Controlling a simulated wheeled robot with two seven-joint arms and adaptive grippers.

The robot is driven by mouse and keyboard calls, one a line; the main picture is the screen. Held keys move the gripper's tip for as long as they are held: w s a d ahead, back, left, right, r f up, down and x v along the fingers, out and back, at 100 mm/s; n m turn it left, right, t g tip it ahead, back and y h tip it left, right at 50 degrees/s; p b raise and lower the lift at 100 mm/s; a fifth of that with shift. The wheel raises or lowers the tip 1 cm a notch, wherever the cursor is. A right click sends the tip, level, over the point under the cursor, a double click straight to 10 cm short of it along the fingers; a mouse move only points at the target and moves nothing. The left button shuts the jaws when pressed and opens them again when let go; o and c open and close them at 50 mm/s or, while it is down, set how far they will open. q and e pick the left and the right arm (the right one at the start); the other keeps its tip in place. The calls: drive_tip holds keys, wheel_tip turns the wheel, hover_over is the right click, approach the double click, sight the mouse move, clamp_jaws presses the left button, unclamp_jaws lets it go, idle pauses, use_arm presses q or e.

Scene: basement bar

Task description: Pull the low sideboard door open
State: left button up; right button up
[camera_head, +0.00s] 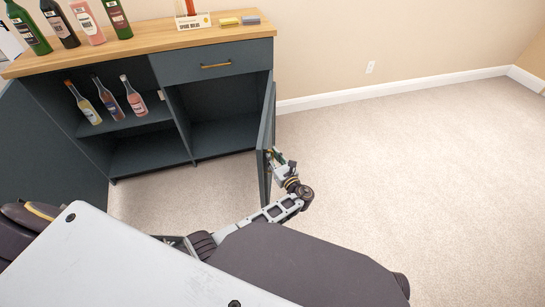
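The low sideboard (195,50) is dark blue-grey with a light wood top, at the upper left of the head view. Its right door (266,130) stands swung out toward me, seen nearly edge-on, with the compartment (215,110) behind it open and empty. Its left door (45,150) also stands wide open. A small brass-coloured bit shows there, perhaps the handle. The fingertips are too small and partly hidden to tell their opening.
Several bottles (90,22) stand on the top, with a small sign (193,21) and two small blocks. Three bottles (109,97) stand on the left shelf. A closed drawer (215,60) sits above the right compartment. Carpet (430,170) to the right is clear.

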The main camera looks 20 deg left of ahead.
use_arm(q)
drive_tip(key=shift+o, duration=0.4)
drive_tip(key=shift+r, duration=0.1)
drive_tip(key=shift+r, duration=4.9)
